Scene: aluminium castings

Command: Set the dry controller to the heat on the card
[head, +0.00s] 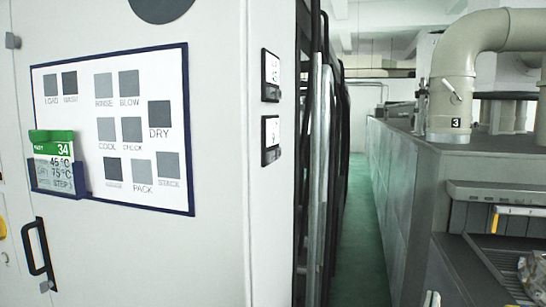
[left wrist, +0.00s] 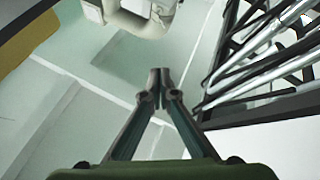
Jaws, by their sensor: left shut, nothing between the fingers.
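A card (head: 56,165) with a green top marked 34 sits in a dark blue holder (head: 62,188) on the white cabinet at the left. It reads 45 °C on one line and DRY 75 °C below. Two small black-framed controllers, an upper one (head: 271,76) and a lower one (head: 271,140), are on the cabinet's right side, seen nearly edge-on. Their readings and names are not legible, so I cannot tell which is the dry one. My left gripper (left wrist: 158,88) is shut and empty in the left wrist view, with no controller visible near it. No gripper shows in the head view.
A blue-framed board (head: 137,196) with grey squares, one labelled DRY, is on the cabinet. A black handle (head: 39,252) is below it. A narrow green floor aisle (head: 362,235) runs back between dark racks and a grey machine (head: 405,180) with a beige duct (head: 453,75) marked 3.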

